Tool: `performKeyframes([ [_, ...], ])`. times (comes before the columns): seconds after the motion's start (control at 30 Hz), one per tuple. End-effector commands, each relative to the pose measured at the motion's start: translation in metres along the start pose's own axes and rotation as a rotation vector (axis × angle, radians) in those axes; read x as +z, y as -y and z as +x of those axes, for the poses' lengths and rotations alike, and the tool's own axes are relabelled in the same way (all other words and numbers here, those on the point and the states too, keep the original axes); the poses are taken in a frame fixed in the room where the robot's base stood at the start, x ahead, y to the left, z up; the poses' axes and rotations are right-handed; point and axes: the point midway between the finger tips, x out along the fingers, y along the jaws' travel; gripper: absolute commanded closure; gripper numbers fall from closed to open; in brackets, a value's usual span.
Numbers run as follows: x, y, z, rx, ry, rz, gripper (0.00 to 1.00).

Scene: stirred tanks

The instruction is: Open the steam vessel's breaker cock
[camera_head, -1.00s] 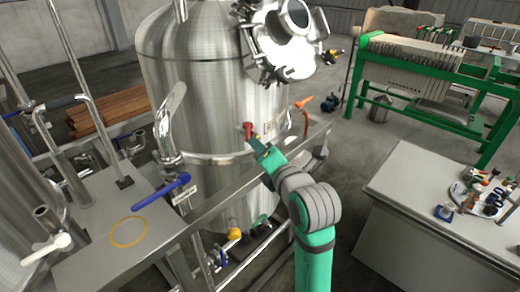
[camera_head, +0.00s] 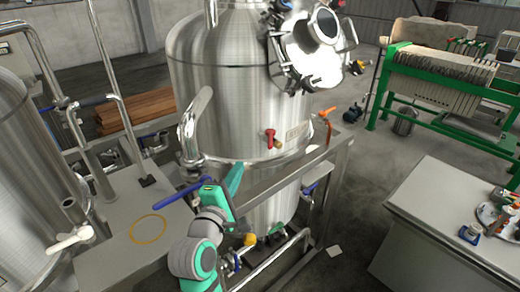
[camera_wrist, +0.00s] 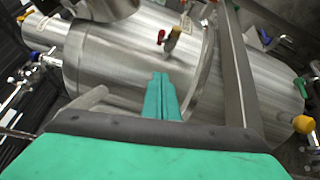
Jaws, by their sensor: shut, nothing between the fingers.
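The tall steel vessel (camera_head: 235,75) stands mid-picture in the head view. A small cock with a red handle (camera_head: 270,138) sits on its front wall, and it also shows in the wrist view (camera_wrist: 161,37). A cock with an orange handle (camera_head: 326,112) stands at the vessel's right side. I cannot tell by sight which is the breaker cock. My gripper (camera_head: 234,175) is below and left of the red handle, apart from it. In the wrist view my green fingers (camera_wrist: 162,90) are together and empty, pointing toward the vessel wall.
A steel frame rail (camera_head: 318,155) runs around the vessel. A blue lever (camera_head: 180,194) lies just left of my gripper. A yellow-handled valve (camera_head: 249,240) is low beside my arm. A grey bench (camera_head: 440,225) stands at right, with open floor between.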

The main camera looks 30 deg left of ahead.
Motion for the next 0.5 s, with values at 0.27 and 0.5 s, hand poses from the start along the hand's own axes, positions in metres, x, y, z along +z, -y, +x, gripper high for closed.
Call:
performKeyframes([
  [0.27,-0.004,-0.003,-0.001,0.024,0.03,0.01,1.0],
  [0.5,-0.002,-0.005,0.038,0.024,0.03,0.009,1.0],
])
